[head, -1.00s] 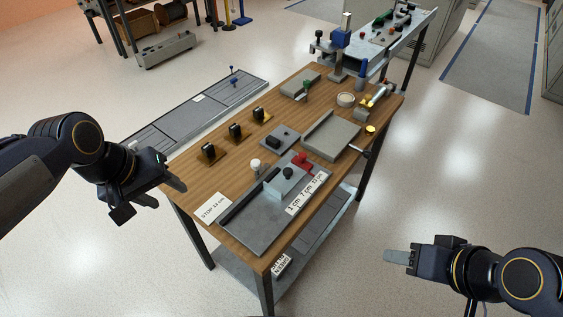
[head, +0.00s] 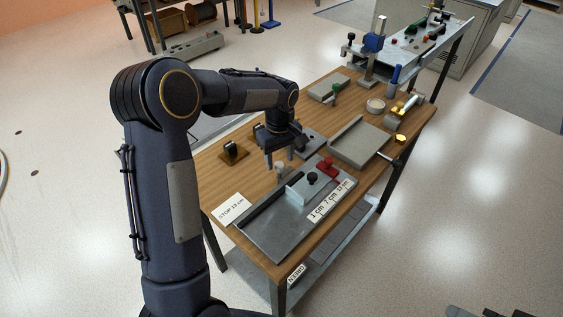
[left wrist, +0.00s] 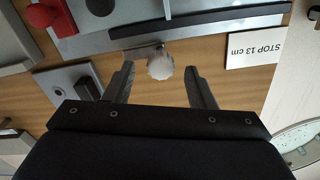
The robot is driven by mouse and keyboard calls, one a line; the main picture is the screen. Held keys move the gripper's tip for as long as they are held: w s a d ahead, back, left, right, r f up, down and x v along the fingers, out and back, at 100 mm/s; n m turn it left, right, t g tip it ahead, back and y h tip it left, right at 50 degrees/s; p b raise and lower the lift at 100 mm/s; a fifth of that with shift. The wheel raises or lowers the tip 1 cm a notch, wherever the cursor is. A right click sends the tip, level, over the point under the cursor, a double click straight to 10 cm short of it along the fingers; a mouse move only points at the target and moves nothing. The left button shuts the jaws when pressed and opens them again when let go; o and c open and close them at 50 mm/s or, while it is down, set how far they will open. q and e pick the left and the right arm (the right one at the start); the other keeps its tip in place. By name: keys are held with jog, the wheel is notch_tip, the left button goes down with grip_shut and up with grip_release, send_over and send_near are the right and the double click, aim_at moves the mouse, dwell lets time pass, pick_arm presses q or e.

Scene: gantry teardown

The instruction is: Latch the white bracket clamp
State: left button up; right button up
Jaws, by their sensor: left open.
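The white clamp (head: 279,169) stands at the back edge of the grey stop plate (head: 262,247) on the wooden bench. Its white rounded top (left wrist: 160,66) also shows in the left wrist view. My left gripper (head: 280,157) is open and points down over it. In the left wrist view the fingers (left wrist: 161,84) lie on either side of the white top, a little back from it, apart and empty. Whether the clamp is latched I cannot tell. Only a dark sliver of my right arm (head: 480,312) shows at the bottom right edge.
A light block with a black knob (head: 311,179) and a red clamp (head: 327,168) sit on or beside the plate. A "STOP 13 cm" card (head: 231,208) lies left of it. A small grey plate with a dark block (left wrist: 85,85) is close to the left gripper.

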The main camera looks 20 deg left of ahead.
pick_arm(q)
jog(key=shift+f, duration=1.25)
jog(key=c, duration=1)
